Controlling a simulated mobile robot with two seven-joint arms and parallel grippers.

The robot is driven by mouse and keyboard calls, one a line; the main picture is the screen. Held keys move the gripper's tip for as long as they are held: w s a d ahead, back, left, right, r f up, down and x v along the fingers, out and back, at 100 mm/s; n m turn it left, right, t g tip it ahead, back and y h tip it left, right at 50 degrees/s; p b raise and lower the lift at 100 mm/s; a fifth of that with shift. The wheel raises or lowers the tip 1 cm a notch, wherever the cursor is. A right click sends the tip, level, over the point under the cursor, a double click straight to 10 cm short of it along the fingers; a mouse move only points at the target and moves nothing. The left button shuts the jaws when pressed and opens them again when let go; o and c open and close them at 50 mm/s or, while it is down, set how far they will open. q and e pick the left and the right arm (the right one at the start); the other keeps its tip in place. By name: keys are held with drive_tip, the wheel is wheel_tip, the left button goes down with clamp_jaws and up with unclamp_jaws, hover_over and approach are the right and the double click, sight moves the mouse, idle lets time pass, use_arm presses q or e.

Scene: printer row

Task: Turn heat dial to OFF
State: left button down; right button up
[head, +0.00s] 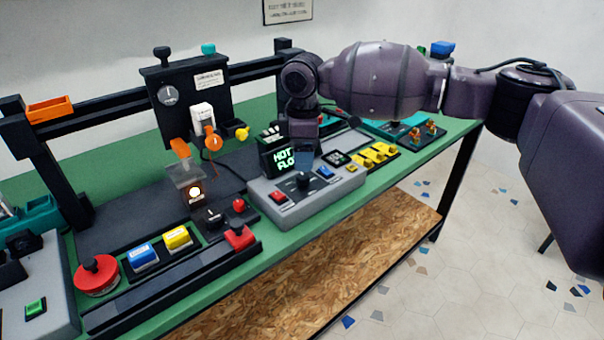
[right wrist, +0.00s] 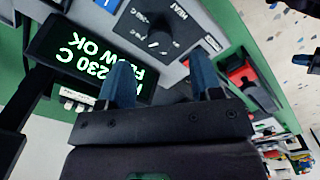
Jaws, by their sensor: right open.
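The heat dial (right wrist: 157,42) is a black round knob on a grey control box. The label HEAT is printed beside it in the right wrist view, along with "230 C" by its edge. In the head view the dial (head: 303,183) sits on the grey box (head: 270,210), just below my right gripper (head: 304,160). My right gripper (right wrist: 161,75) is open, with its two blue fingertips apart and nothing between them. The dial lies beyond the fingertips and appears untouched. Its exact pointer setting is hard to read. My left gripper is not in view.
A tilted display (right wrist: 95,62) with green text, "230 C" and "FLOW OK", stands close beside my right fingers. A red button (head: 278,197) and blue button (head: 325,172) flank the dial. Yellow clips (head: 375,153) lie right; a black printer frame (head: 188,95) stands behind left.

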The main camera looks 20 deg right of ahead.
sight(303, 176)
wheel_tip(303, 176, down, 5)
drive_tip(key=shift+f+b, duration=0.15)
drive_tip(key=shift+b, duration=0.35)
drive_tip(key=c, duration=0.9)
